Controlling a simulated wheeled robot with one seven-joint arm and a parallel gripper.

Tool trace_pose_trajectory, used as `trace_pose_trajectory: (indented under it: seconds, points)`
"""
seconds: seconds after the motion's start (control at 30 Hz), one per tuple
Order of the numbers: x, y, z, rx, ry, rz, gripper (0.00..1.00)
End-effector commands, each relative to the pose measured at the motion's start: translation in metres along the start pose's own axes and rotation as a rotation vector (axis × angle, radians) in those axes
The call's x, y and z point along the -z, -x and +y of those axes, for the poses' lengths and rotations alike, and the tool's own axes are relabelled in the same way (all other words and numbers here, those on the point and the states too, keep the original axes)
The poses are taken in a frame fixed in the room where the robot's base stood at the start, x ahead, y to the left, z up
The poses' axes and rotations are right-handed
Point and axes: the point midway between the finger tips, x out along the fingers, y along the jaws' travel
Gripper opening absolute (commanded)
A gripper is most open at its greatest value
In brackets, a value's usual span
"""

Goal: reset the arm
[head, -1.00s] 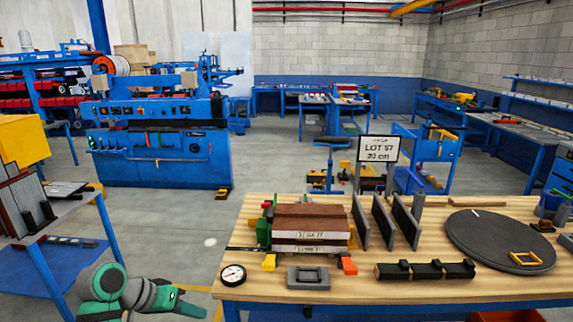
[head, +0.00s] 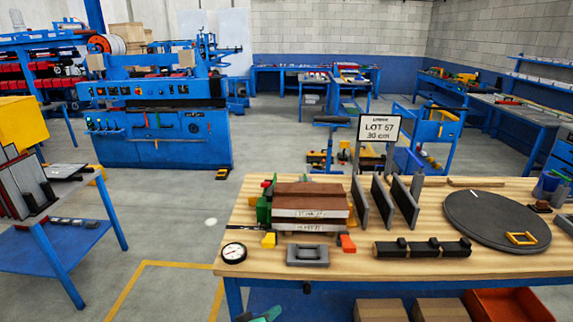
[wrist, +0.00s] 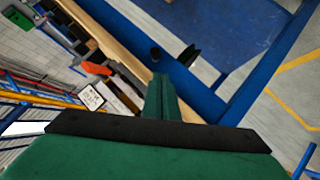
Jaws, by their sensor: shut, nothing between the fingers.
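My gripper (wrist: 162,84) shows in the wrist view as a green finger shape beyond a black bar, with its fingers together and empty. It points toward the blue frame along the front edge of the wooden workbench (wrist: 92,22). In the head view only a small green part of my arm (head: 266,314) shows at the bottom edge, in front of the bench's left part. The rest of the arm is out of that view.
The workbench (head: 330,267) holds a stack of brown-topped panels (head: 308,200), a dial gauge (head: 234,253), a grey block (head: 307,256), upright dark plates (head: 381,201) and a round dark disc (head: 495,220). Boxes and an orange bin (head: 507,304) sit below.

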Motion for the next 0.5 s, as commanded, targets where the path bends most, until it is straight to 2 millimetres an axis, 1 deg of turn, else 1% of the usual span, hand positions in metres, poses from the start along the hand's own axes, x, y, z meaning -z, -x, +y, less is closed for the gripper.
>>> trace_pose_trajectory:
  seconds: [0.03, 0.17, 0.27, 0.37, 0.5]
  points:
    - [-0.019, -0.006, 0.004, 0.003, 0.018, 0.020, 0.00]
    - [-0.056, -0.013, 0.009, 0.033, 0.051, 0.085, 0.00]
    - [-0.085, -0.012, 0.012, 0.064, 0.070, 0.130, 0.00]
    - [-0.115, -0.007, 0.013, 0.099, 0.082, 0.173, 0.00]
    - [-0.155, 0.009, 0.015, 0.155, 0.085, 0.225, 0.00]
